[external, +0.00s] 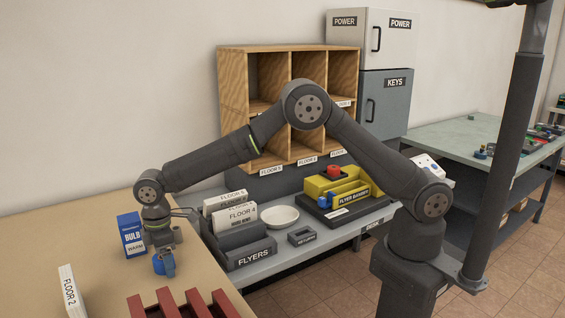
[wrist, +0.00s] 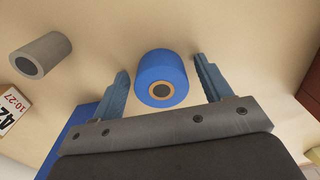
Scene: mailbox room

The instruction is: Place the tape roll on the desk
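The blue tape roll (wrist: 163,60) with a tan core shows in the wrist view on the beige desk (wrist: 225,30). My gripper (wrist: 161,68) is open, with one blue-grey finger on each side of the roll and a visible gap to both. In the external view my gripper (external: 165,263) is low over the tan desk (external: 100,220) at the left, pointing down. The roll and the fingers are both blue there and are hard to tell apart. Whether the roll touches the desk is hard to see in either view.
A blue bulb box (external: 132,235) stands close on the left of my gripper, and a grey cylinder (wrist: 42,54) is nearby. A FLOOR 2 card (external: 70,292) and a red rack (external: 185,305) are nearer the front. The flyers holder (external: 245,250) is on the lower table to the right.

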